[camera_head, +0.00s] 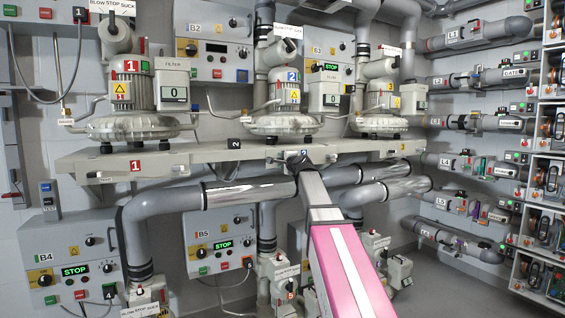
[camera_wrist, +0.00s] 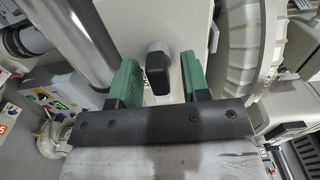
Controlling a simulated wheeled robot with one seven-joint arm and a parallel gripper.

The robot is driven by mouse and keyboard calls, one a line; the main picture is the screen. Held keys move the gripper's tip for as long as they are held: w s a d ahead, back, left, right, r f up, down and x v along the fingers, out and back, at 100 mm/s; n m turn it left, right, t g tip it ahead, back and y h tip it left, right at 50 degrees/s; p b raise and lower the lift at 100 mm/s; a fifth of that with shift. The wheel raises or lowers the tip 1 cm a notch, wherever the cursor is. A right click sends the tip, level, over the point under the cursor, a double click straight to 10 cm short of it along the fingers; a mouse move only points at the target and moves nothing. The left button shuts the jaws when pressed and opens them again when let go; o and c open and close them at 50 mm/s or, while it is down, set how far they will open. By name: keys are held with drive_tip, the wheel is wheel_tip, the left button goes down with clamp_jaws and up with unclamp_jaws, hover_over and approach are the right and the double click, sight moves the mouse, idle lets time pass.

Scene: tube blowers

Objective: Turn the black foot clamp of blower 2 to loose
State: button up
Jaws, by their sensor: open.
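Blower 2 (camera_head: 285,122) is a cream machine with a blue number 2, standing on the long shelf in the head view. In the wrist view a black clamp handle (camera_wrist: 158,70) on a grey pivot shows in front of a pale plate. My gripper (camera_wrist: 159,60) is open, with one green-padded finger on each side of the handle. Clear gaps show between the handle and both fingers. In the head view my gripper (camera_head: 297,158) is at the shelf's front edge below blower 2, and it hides the clamp there. I cannot tell which setting the handle is at.
The shelf (camera_head: 200,153) runs across the head view, with blower 1 (camera_head: 133,115) to the left and blower 3 (camera_head: 383,112) to the right. Grey and shiny pipes (camera_head: 245,193) run just below it. A shiny pipe (camera_wrist: 88,38) lies left of my fingers in the wrist view.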

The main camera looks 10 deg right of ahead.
clamp_jaws()
drive_tip(key=shift+n, duration=0.3)
drive_tip(key=n, duration=0.4)
drive_tip(key=shift+r, duration=0.15)
drive_tip(key=n, duration=0.4)
drive_tip(key=shift+a+r+n, duration=0.1)
drive_tip(key=shift+a+n, duration=0.05)
drive_tip(key=shift+n, duration=0.25)
drive_tip(key=n, duration=0.4)
drive_tip(key=shift+s+a+n, duration=0.1)
drive_tip(key=shift+a+n, duration=0.05)
drive_tip(key=shift+n, duration=0.15)
drive_tip(key=shift+a+r+n, duration=0.1)
drive_tip(key=shift+n, duration=1.8)
